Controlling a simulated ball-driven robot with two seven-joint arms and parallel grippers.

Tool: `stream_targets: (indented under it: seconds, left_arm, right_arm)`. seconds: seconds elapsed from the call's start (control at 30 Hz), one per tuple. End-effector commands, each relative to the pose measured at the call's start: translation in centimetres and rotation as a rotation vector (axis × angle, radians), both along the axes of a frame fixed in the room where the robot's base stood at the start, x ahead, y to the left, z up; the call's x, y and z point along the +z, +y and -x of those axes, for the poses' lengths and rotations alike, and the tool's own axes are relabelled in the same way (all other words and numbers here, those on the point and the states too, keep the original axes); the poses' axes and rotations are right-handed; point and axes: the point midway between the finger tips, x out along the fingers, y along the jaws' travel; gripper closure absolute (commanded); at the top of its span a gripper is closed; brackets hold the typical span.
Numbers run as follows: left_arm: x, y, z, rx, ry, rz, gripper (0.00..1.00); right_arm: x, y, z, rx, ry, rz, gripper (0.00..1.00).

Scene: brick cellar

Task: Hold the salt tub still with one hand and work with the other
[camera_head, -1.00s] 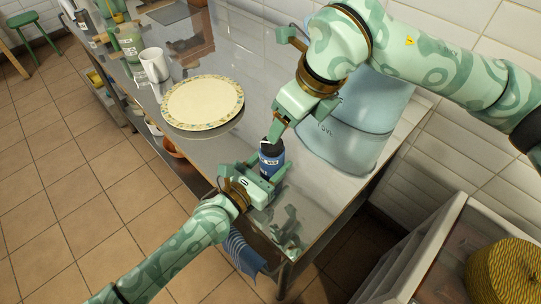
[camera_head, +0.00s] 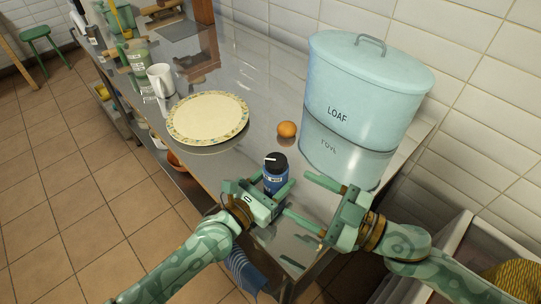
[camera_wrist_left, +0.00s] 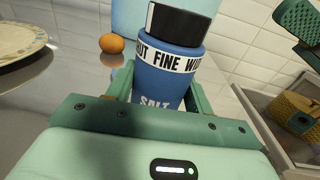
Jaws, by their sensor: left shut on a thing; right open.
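My left gripper (camera_head: 273,186) is shut around the tub's body from the front left. In the left wrist view the tub (camera_wrist_left: 160,85) sits between its fingers, with "SALT" partly hidden at the bottom. My right gripper (camera_head: 302,197) is open and empty, just right of the tub, its fingers pointing left. Its tip also shows at the upper right of the left wrist view (camera_wrist_left: 300,25).
An orange (camera_head: 287,129) lies behind the tub. A pale blue loaf bin (camera_head: 350,105) stands behind right. A patterned plate (camera_head: 207,117) and white mug (camera_head: 160,80) are at the left. A striped cloth (camera_head: 243,272) hangs at the front edge.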

Motion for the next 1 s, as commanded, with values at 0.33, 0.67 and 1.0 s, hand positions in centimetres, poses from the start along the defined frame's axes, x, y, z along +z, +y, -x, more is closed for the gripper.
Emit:
stream_targets:
  seconds: [0.33,0.67,1.0]
  left_arm:
    - [0.0,0.0,0.0,0.0,-0.001,0.001,0.74]
    - [0.0,0.0,0.0,0.0,-0.001,0.001,0.74]
    - [0.0,0.0,0.0,0.0,-0.001,0.001,0.74]
  right_arm:
    - [-1.3,-1.3,-4.0,-0.19,0.269,-0.081,0.35]
    - [-1.3,4.1,-8.3,-0.188,0.266,-0.081,0.35]
    - [-1.4,7.2,-10.8,-0.188,0.267,-0.078,0.35]
